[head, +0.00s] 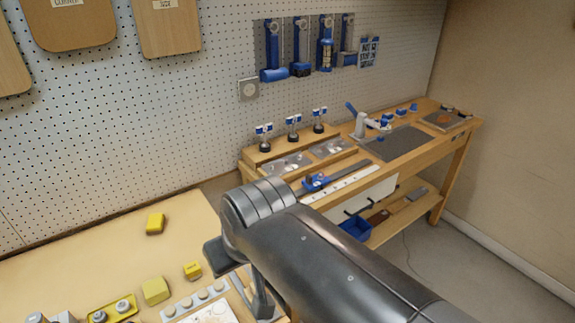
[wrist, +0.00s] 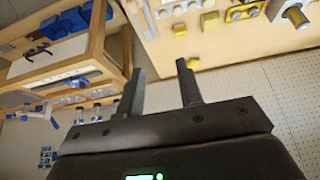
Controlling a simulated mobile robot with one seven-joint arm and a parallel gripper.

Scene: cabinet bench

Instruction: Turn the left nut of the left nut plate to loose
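My gripper (wrist: 160,67) is open, with a clear gap between its two dark fingers and nothing between them. In the head view my arm covers most of it, near the right end of the near bench. A yellow plate (head: 112,308) with two grey round nuts or knobs lies at the bottom left of the head view. It shows at the top of the wrist view (wrist: 246,13), apart from my fingers. Two metal plates (head: 286,165) (head: 333,148) lie on the far workbench. I cannot tell which are the nut plates, or the nuts' turn.
The near bench (head: 90,245) holds yellow blocks (head: 155,222) (head: 156,290) and a pale strip with several round knobs (head: 193,300). The far workbench (head: 450,122) holds blue tools and a grey mat (head: 397,142). A pegboard wall (head: 200,110) stands behind. Floor shows between the benches.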

